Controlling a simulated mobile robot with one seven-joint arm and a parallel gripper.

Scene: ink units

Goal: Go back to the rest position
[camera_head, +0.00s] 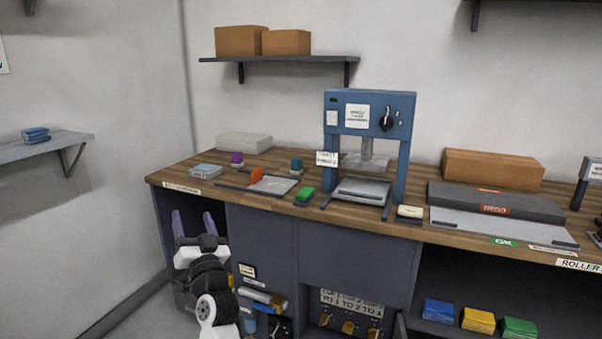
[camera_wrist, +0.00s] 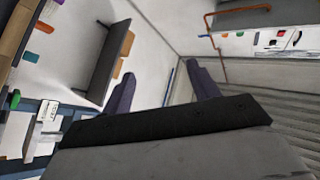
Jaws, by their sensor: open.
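My gripper (camera_head: 194,224) is at the lower left in the head view, in front of the bench's left end. Its two purple-grey fingers point up and stand apart with nothing between them. My white and black arm reaches up from the bottom of the head view, below the bench top. The gripper appears to touch nothing, though its exact distance from the bench front is hard to tell.
A wall shelf (camera_head: 45,150) juts out at left. The floor left of my arm looks clear.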

